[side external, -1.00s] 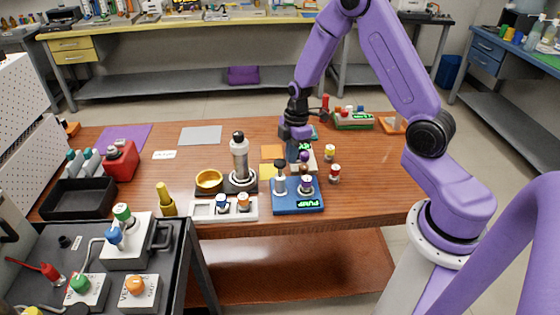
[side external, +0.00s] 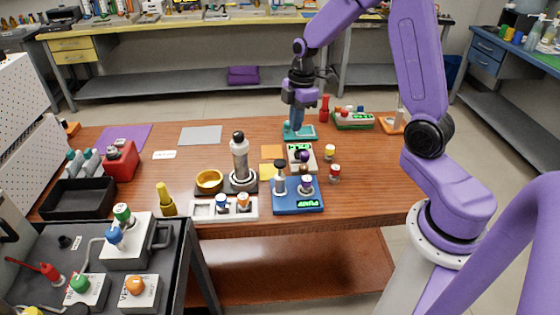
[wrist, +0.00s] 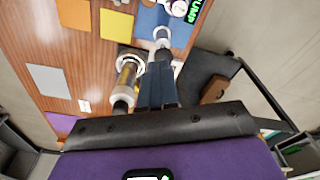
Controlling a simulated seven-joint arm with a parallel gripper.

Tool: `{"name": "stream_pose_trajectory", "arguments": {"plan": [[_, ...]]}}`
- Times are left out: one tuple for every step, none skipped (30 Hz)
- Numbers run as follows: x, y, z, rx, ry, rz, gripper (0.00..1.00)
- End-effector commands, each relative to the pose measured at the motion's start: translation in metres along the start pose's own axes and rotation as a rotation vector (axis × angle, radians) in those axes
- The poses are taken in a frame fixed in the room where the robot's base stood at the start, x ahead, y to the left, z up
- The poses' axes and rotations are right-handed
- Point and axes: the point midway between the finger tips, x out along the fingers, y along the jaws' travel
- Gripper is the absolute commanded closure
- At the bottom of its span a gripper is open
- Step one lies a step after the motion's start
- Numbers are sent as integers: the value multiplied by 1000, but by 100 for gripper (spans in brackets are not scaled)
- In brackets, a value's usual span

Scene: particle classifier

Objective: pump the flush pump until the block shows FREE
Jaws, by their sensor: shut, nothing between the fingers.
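The blue block (side external: 297,200) stands near the table's front edge. Its green display reads PUMP, and in the wrist view the display (wrist: 193,10) shows the same word. The pump plunger (side external: 280,178) with a dark knob rises upright from the block's left side. A purple-capped vial (side external: 306,185) stands on its right side. My gripper (side external: 297,131) is shut and empty, raised above the table and apart from the plunger. In the wrist view my gripper (wrist: 158,65) has its fingertips just below the plunger (wrist: 162,38) in the picture; the height gap is unclear.
Behind the pump are a cream block (side external: 301,160) with a green display and a teal block (side external: 303,133). Capped vials (side external: 335,173) stand at right.

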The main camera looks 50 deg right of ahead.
Motion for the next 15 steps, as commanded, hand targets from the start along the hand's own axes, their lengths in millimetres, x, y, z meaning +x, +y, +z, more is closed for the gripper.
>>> {"name": "stream_pose_trajectory", "arguments": {"plan": [[-12, 1, 0, 0, 2, 8, 100], [-18, 1, 0, 0, 1, 6, 100], [-26, 1, 0, 0, 1, 6, 100], [-31, 1, 0, 0, 1, 6, 100], [-36, 1, 0, 0, 1, 5, 100], [-42, 0, 0, 0, 0, 5, 100], [-46, 1, 0, 0, 0, 4, 100], [-50, 0, 0, 0, 0, 3, 100], [-55, 1, 0, 0, 0, 4, 100], [-57, 1, 0, 0, 0, 3, 100], [-60, 0, 0, 0, 0, 1, 100], [-62, 0, 0, 0, 0, 1, 100], [-64, 0, 0, 0, 0, 1, 100], [-65, 0, 0, 0, -1, 0, 100], [-66, 0, 0, 0, -1, 0, 100]]}}
